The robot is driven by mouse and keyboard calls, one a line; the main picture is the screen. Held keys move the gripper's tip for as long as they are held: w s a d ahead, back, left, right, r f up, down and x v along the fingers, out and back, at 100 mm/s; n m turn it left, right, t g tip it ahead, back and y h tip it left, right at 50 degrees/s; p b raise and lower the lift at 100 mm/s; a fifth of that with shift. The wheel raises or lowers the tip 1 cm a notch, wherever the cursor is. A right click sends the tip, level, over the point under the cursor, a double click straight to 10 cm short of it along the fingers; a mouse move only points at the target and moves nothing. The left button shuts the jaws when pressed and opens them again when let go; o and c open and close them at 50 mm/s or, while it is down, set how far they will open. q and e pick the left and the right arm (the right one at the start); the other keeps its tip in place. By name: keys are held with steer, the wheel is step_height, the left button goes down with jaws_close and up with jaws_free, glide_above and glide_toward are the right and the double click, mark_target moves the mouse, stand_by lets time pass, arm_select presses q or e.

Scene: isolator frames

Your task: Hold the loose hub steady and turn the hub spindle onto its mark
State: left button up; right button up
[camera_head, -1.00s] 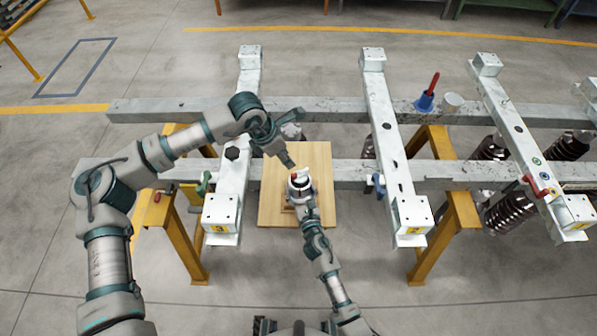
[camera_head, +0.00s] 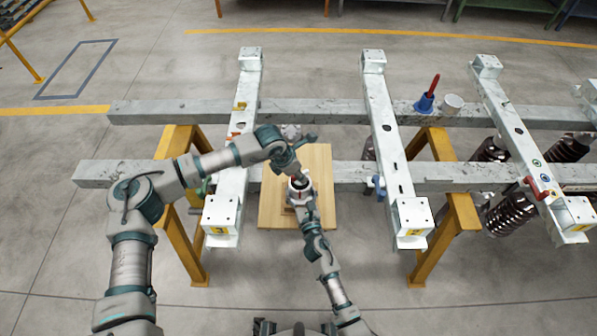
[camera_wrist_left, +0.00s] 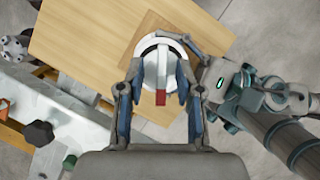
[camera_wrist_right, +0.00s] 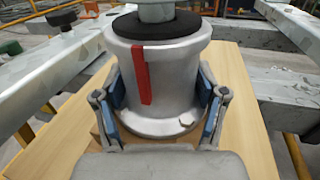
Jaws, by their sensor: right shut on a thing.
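The hub (camera_wrist_right: 180,80) is a silver-grey cylinder with a flared foot and a red stripe down its side. It stands upright on the wooden board (camera_head: 268,213). A black ring (camera_wrist_right: 158,32) lies on its top, and the grey spindle (camera_wrist_right: 157,10) rises from it. My right gripper (camera_wrist_right: 160,108) is shut on the hub's lower body, one finger on each side. My left gripper (camera_wrist_left: 158,82) is above the hub, its fingers spread either side of the white top (camera_wrist_left: 163,50); they look apart from the spindle. A red mark (camera_wrist_left: 161,98) shows between them.
Grey beams (camera_head: 330,112) and white crossbars (camera_head: 377,90) on yellow stands (camera_head: 455,230) surround the board. The board is bare around the hub.

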arm_select(q)
jaws_close()
steer(key=shift+n, duration=0.3)
steer(key=n+y, duration=0.1)
steer(key=n, duration=0.1)
steer(key=n+t, duration=0.1)
steer(key=n, duration=0.2)
steer(key=shift+t+y, duration=0.3)
steer(key=shift+y, duration=0.1)
steer(key=n+y, duration=0.1)
steer(key=n, duration=0.2)
steer(key=n+y, duration=0.1)
steer(key=n, duration=0.2)
steer(key=shift+d+t, duration=0.1)
steer(key=shift+t, duration=0.2)
steer(key=shift+n, duration=0.3)
steer(key=shift+r, duration=0.1)
jaws_free()
steer(key=shift+d, duration=0.1)
steer(key=shift+s, duration=0.1)
